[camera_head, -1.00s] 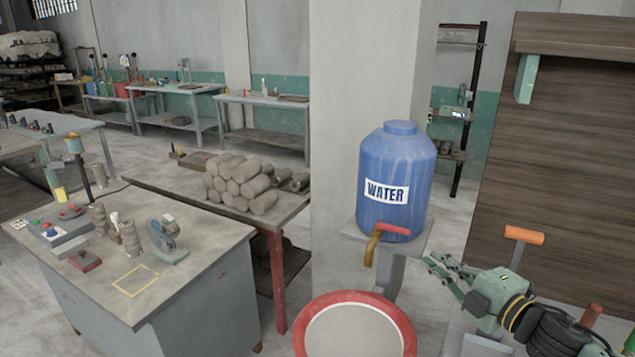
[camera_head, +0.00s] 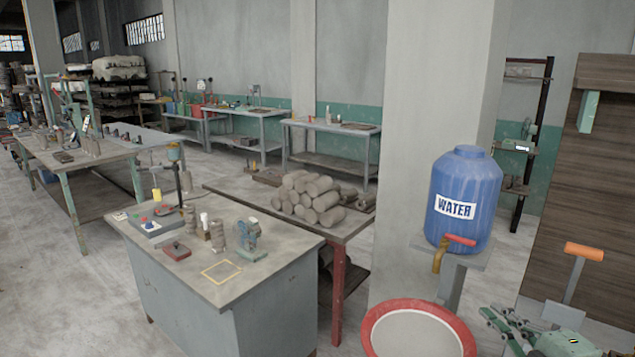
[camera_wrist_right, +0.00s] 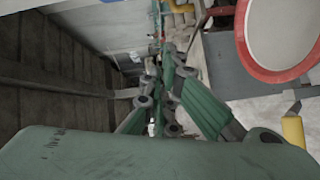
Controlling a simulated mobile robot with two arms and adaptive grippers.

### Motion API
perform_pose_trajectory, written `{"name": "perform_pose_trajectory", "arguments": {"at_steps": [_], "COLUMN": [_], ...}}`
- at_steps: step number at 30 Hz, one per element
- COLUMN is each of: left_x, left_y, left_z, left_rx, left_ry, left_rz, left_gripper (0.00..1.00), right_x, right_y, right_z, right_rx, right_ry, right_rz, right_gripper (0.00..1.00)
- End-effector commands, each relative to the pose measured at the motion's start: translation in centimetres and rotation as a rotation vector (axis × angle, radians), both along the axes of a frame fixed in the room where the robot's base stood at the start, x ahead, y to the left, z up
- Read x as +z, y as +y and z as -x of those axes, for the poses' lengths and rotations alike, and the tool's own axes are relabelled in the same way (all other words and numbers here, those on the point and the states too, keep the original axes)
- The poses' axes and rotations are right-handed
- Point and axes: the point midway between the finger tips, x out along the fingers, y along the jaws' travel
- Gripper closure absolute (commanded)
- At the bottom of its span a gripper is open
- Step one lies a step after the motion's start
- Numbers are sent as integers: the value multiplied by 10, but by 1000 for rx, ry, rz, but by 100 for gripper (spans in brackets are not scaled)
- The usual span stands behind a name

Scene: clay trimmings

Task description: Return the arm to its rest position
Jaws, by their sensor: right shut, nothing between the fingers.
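My right gripper (camera_head: 490,317) is low at the right edge of the head view, below the blue water tank and beside the red-rimmed basin. Its green fingers are shut and hold nothing. In the right wrist view, the closed gripper (camera_wrist_right: 160,88) points away past the green wrist housing, with dark wooden boards on its left. My right arm runs out of the head view at the lower right corner. My left gripper is not in view.
The blue tank (camera_head: 465,190) stands on a small stand above the red-rimmed basin (camera_head: 372,318). An orange-handled tool (camera_head: 584,251) stands near the right arm. A grey workbench (camera_head: 185,285) and a table with clay rolls (camera_head: 300,196) are to the left. Open floor (camera_head: 60,290) lies far left.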

Motion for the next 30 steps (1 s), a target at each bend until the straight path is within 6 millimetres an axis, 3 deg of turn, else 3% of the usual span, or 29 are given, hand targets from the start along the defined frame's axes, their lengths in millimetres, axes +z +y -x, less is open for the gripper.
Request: {"name": "perform_pose_trajectory", "arguments": {"at_steps": [8,14,19,24,30], "left_x": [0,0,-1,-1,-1], "left_y": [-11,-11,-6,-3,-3], "left_z": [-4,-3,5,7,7], "left_rx": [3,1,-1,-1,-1], "left_ry": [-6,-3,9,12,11], "left_rz": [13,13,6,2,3], "left_gripper": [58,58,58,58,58], "right_x": [-48,-101,-161,-216,-244], "right_y": [2,10,30,66,104], "right_z": [16,45,94,166,232], "right_rx": [-136,-291,-470,-668,-816], "right_ry": [115,262,465,725,953], "right_rz": [-141,-295,-468,-643,-763], "right_gripper": [100,100,100,100,100]}}
